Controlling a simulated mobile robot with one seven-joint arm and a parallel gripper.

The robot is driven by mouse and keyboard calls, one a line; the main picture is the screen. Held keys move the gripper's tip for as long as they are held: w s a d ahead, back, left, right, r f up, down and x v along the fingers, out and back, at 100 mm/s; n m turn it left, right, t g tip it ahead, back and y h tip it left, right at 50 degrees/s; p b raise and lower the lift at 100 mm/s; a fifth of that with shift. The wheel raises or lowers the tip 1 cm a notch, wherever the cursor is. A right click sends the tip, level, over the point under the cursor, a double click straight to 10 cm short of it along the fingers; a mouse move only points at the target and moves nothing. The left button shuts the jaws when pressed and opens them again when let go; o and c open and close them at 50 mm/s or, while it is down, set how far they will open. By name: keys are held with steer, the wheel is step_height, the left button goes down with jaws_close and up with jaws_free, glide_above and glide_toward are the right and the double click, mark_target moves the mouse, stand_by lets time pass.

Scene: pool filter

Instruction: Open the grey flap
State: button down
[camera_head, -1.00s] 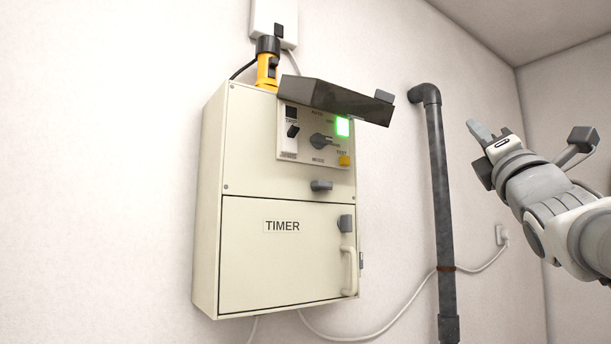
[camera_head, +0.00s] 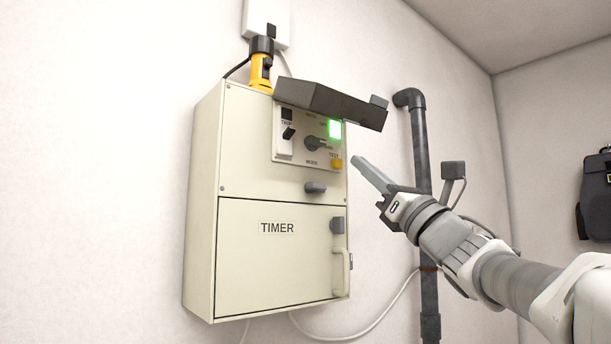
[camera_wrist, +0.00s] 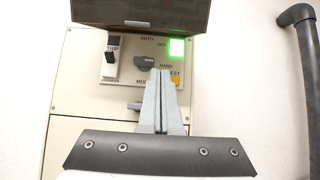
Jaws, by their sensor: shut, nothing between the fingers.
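The grey flap (camera_head: 330,103) is hinged at the top of the cream timer box and stands raised, sticking outward over the control panel (camera_head: 308,138). In the wrist view the flap (camera_wrist: 140,14) crosses the top of the picture, with the panel visible below it. My gripper (camera_head: 356,163) is shut and empty. It is to the right of the panel and below the flap's outer edge, apart from the flap. In the wrist view the closed fingers (camera_wrist: 162,75) point toward the panel's lower right part, near the yellow test button (camera_wrist: 174,84).
The panel has a switch (camera_head: 288,134), a rotary knob (camera_head: 315,143) and a lit green lamp (camera_head: 335,129). A lower door (camera_head: 270,262) marked TIMER is closed. A dark pipe (camera_head: 420,150) runs up the wall behind my arm. A yellow-and-black fitting (camera_head: 261,66) stands atop the box.

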mark_target(367, 111)
steer(key=r, duration=0.1)
steer(key=r+p, duration=0.1)
steer(key=r, duration=0.1)
steer(key=r+p, duration=0.1)
steer(key=shift+s+d+r, duration=0.2)
steer(key=shift+s+r, duration=0.05)
steer(key=shift+r, duration=0.1)
steer(key=shift+s+d+r+g+h+p, duration=0.15)
steer(key=shift+s+r+g+h+p, duration=0.15)
steer(key=shift+r+p, duration=0.25)
stand_by(0.5)
steer(key=r+p, duration=0.1)
steer(key=r+g+h+p, duration=0.1)
steer(key=s+d+r+g+p, duration=0.1)
steer(key=shift+r+p, duration=0.1)
steer(key=shift+p, duration=0.2)
steer(key=shift+s+d+r+p, duration=0.15)
steer(key=shift+r+p, duration=0.1)
steer(key=shift+r, duration=1)
steer(key=shift+s+r+p, duration=0.15)
steer(key=shift+r+p, duration=0.05)
steer(key=shift+r, duration=1)
steer(key=shift+f, duration=0.15)
